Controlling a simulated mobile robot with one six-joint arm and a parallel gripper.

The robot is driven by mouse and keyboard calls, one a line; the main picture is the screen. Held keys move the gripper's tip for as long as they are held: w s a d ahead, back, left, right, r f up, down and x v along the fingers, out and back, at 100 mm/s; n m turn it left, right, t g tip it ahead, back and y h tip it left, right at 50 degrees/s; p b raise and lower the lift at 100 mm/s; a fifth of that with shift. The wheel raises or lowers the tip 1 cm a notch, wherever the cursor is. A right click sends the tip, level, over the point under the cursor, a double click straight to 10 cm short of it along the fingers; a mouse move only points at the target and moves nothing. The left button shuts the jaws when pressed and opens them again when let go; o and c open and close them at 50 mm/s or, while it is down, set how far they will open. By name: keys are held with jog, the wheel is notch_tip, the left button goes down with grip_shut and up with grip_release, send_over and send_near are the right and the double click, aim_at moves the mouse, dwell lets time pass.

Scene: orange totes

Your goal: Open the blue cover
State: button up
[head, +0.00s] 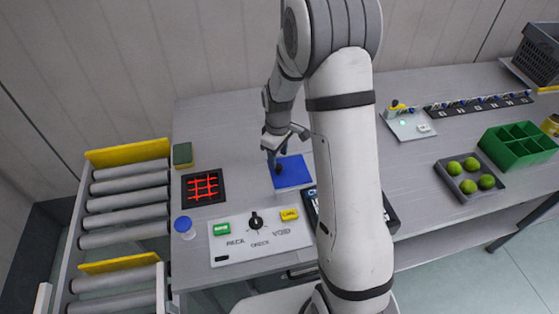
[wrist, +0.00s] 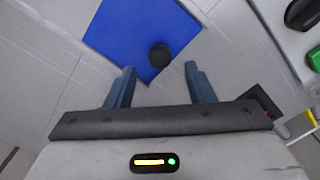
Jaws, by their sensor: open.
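In the wrist view the blue cover (wrist: 128,32) is a blue square with a round black knob (wrist: 159,56) near one corner. My gripper (head: 275,160) is above the cover's left part in the head view. In the wrist view my gripper (wrist: 160,80) is open, with its two blue-grey fingers apart and nothing between them. The knob appears just beyond the fingertips, roughly in line with the gap. I cannot tell the height of the fingertips over the cover.
A control panel (head: 262,237) with a dial and buttons lies in front of the cover. A black tray with a red grid (head: 203,187) sits to the left. A green crate (head: 517,147) and a tray of green balls (head: 470,187) stand at the right. Rollers (head: 122,205) run along the left.

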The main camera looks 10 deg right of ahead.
aim_at(278, 166)
jog(key=shift+f+p, duration=0.3)
jog(key=shift+f, duration=1.7)
jog(key=shift+c, duration=0.4)
grip_shut()
